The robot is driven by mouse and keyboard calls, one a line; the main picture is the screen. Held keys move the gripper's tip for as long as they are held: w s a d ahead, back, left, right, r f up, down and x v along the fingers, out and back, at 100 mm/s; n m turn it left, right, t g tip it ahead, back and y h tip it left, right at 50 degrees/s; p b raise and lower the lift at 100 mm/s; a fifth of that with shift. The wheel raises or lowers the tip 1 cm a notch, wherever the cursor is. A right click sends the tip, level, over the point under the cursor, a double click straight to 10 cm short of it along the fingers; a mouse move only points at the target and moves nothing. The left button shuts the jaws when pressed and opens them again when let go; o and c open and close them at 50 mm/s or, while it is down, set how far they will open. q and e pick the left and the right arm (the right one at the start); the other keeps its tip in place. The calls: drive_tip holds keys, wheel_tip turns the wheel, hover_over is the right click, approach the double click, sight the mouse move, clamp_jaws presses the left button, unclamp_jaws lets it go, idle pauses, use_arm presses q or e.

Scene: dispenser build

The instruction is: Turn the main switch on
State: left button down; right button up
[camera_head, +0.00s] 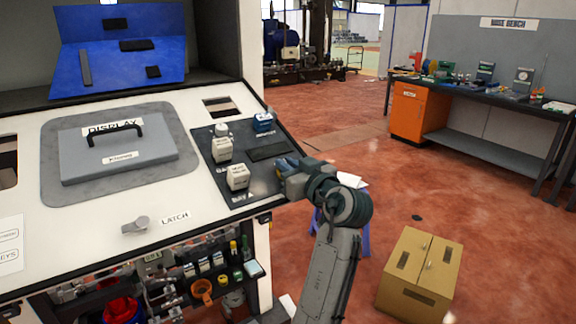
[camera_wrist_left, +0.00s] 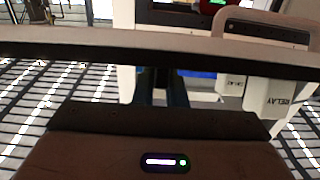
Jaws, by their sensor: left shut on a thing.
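In the left wrist view blue (camera_wrist_left: 178,90) shows beside the dark fingers. I cannot tell whether this part is fixed to the panel. I cannot make out a label that marks the main switch. White relay blocks (camera_head: 237,177) and a blue block (camera_head: 263,122) sit on the panel.
A grey lid with a black handle (camera_head: 115,130) lies left of the panel, with a grey latch knob (camera_head: 136,225) in front. Small parts fill the lower shelf (camera_head: 215,283). A cardboard box (camera_head: 420,275) stands on the red floor; a workbench (camera_head: 480,95) is behind.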

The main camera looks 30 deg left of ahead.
drive_tip(key=shift+a, duration=0.15)
use_arm(q)
drive_tip(key=shift+r+m+t+h+p, duration=0.1)
drive_tip(key=shift+m+t+h+p, duration=0.25)
drive_tip(key=shift+m+t, duration=0.35)
drive_tip(key=shift+r+m+t+h+p, duration=0.1)
drive_tip(key=shift+m+t+h+p, duration=0.2)
drive_tip(key=shift+m+t, duration=0.2)
drive_tip(key=shift+r+m+t+h+p, duration=0.1)
drive_tip(key=shift+m+t+h+p, duration=0.55)
drive_tip(key=shift+m+t, duration=0.3)
drive_tip(key=m+t+h+p, duration=0.2)
drive_tip(key=m+h+p, duration=0.1)
drive_tip(key=m+p, duration=0.1)
drive_tip(key=shift+t, duration=0.35)
drive_tip(key=shift+m+t+h+p, duration=0.3)
drive_tip(key=shift+m+h+p, duration=0.4)
drive_tip(key=shift+m+h, duration=0.1)
drive_tip(key=shift+m+t+h+p, duration=0.3)
drive_tip(key=shift+m+h+p, duration=0.45)
drive_tip(key=shift+h, duration=0.25)
use_arm(e)
wheel_tip(320, 180, up, 9)
drive_tip(key=s, duration=0.1)
drive_tip(key=shift+a, duration=0.25)
drive_tip(key=shift+a+f, duration=0.1)
drive_tip(key=shift+a, duration=0.2)
